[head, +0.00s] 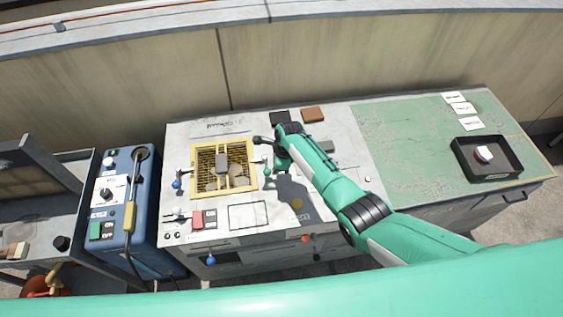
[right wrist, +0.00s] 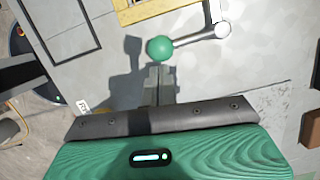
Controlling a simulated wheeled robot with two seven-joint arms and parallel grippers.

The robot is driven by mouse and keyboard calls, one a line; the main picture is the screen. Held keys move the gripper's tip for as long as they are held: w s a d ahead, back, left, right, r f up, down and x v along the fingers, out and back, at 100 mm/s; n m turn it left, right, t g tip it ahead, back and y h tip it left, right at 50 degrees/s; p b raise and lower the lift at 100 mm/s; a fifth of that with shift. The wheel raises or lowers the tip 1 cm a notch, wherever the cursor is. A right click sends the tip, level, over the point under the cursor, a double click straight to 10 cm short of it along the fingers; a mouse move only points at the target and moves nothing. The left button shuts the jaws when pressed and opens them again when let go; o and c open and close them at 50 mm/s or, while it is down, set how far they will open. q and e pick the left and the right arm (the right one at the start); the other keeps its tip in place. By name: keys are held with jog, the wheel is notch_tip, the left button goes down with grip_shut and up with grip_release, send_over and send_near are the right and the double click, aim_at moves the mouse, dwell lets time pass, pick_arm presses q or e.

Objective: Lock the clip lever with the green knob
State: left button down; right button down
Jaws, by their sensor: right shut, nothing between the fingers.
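The clip lever's green knob (head: 267,171) is at the right side of the yellow-framed grille (head: 254,183) on the grey bench. In the right wrist view the round green knob (right wrist: 159,48) sits on a pale lever (right wrist: 194,39), which runs right to a round pivot (right wrist: 221,31) beside a yellow part. My right gripper (head: 278,163) is over the bench just right of the knob; its fingers are partly hidden by the hand. In the right wrist view its shut, empty fingers (right wrist: 158,76) are just below the knob; I cannot tell if they touch it. My left gripper is not in view.
A lever with a blue knob (head: 176,183) is at the grille's left. A red switch (head: 197,220) is in front. A blue unit (head: 118,220) stands left of the bench. A green mat (head: 410,150) and a black tray (head: 490,175) are at the right. The mat is mostly clear.

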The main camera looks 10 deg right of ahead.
jog(key=d+p, duration=0.1)
jog(key=d, duration=0.1)
jog(key=d+r+p, duration=0.1)
jog(key=d, duration=0.1)
jog(key=shift+s+r+p, duration=0.15)
jog(key=shift+s+p, duration=0.05)
jog(key=shift+p, duration=0.2)
jog(key=shift+s+r+b, duration=0.1)
jog(key=shift+r+b, duration=0.25)
jog(key=b+v, duration=0.1)
jog(key=v, duration=0.7)
jog(key=shift+r, duration=0.3)
jog(key=shift+d, duration=0.1)
jog(key=shift+s, duration=0.1)
